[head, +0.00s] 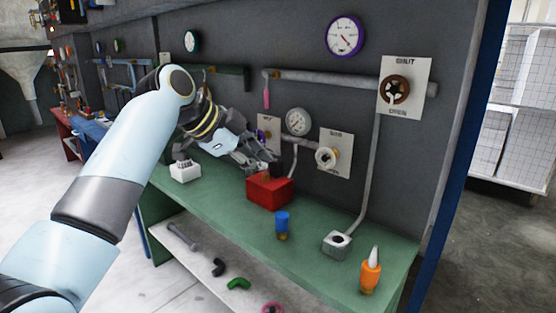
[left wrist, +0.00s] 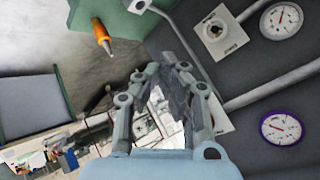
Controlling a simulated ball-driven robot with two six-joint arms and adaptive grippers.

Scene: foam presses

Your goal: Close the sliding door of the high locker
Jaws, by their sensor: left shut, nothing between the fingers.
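I cannot make out a high locker or a sliding door in either view. My left gripper (head: 268,157) is in front of the dark wall panel, above the green bench and just above a red box. It is shut and empty. In the left wrist view its fingers (left wrist: 168,78) come together in the middle, with nothing between them. Whether it touches the panel or the red box, I cannot tell. My right gripper is not in view.
The green bench (head: 222,205) carries a red box (head: 268,191), a white block (head: 185,171), a blue-capped item (head: 282,224) and an orange bottle (head: 370,272). Pipes, gauges and a valve wheel (head: 396,90) line the panel. Pale gridded blocks (head: 520,140) stand beyond open floor at right.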

